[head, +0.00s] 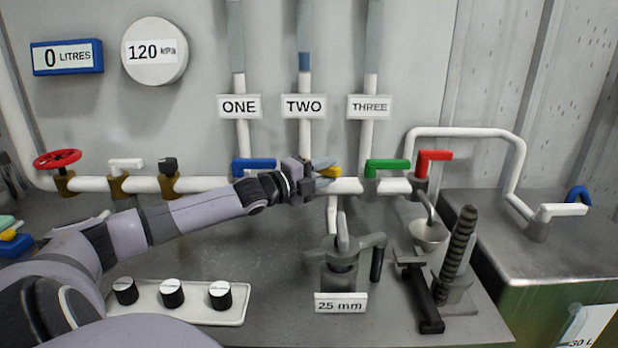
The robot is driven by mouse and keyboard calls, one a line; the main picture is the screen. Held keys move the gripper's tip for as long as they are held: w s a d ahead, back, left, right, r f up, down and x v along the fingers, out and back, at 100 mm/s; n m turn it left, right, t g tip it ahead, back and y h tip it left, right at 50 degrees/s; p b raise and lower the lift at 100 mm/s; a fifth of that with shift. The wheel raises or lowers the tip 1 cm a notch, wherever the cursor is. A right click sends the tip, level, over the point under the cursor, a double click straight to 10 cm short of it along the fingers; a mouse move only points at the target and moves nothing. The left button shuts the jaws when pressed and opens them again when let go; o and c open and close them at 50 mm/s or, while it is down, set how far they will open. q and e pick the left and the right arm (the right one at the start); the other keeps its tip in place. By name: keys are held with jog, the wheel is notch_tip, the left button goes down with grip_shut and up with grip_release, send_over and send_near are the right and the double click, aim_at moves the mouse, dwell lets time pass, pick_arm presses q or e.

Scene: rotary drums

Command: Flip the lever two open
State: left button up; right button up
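The lever under the sign TWO (304,106) is yellow (334,171) and sits on the white horizontal pipe. Only its right end shows, as my gripper covers the rest. My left gripper (324,172) reaches in from the left along the pipe, at this lever. Its fingers look parted, one above the other, with the yellow handle at or just behind their tips. I cannot tell whether they touch it. My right gripper is not in view.
A blue lever (254,164) lies left of my gripper, and green (387,166) and red (434,156) levers lie to its right. A grey clamp-like device (340,262) stands below, behind the "25 mm" label. Three knobs (171,293) sit at the front left.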

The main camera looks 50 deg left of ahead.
aim_at(324, 172)
pick_arm(q)
jog(key=shift+s+f, duration=0.1)
jog(key=shift+s, duration=0.8)
jog(key=shift+s+a, duration=0.15)
jog(key=shift+s, duration=0.8)
jog(key=shift+s+a, duration=0.15)
jog(key=shift+s, duration=1.15)
